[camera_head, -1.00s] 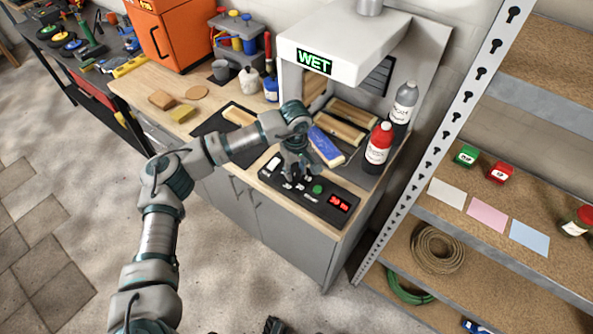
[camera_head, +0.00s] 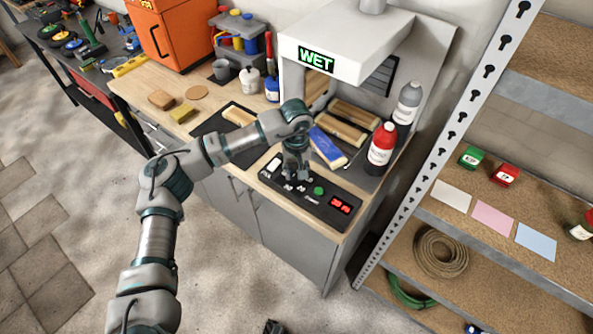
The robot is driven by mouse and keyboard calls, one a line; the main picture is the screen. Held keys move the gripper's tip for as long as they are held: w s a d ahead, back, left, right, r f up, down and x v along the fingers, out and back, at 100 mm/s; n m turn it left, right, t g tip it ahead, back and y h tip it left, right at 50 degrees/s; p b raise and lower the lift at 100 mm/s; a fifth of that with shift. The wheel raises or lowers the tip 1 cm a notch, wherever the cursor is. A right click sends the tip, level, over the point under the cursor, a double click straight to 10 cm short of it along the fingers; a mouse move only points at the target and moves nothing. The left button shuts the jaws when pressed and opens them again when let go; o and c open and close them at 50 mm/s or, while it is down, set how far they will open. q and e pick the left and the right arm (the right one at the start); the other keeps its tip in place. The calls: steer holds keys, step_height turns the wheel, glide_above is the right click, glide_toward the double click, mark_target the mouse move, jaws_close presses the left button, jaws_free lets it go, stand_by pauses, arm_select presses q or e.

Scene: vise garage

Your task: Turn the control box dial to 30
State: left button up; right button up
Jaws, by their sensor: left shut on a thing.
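The black control box (camera_head: 328,212) lies along the front edge of the workbench. It carries a white switch, a green button (camera_head: 319,191) and a red lit display (camera_head: 341,204); the digits are too small to read surely. My left gripper (camera_head: 293,177) points down at the box, left of the green button, its fingers shut on the dial. The dial itself is mostly hidden under the fingers.
A hood with a green WET sign (camera_head: 316,60) overhangs the bench behind my gripper. A metal shelf (camera_head: 445,140) borders the right.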

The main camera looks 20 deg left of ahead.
arm_select(q)
steer(key=shift+w+a+r, duration=0.1)
steer(key=shift+w+r, duration=0.05)
steer(key=shift+r, duration=0.05)
steer(key=o, duration=1.1)
steer(key=shift+f, duration=0.1)
steer(key=shift+o, duration=0.2)
steer(key=shift+f, duration=0.1)
step_height(320, 180, up, 12)
steer(key=shift+f, duration=0.1)
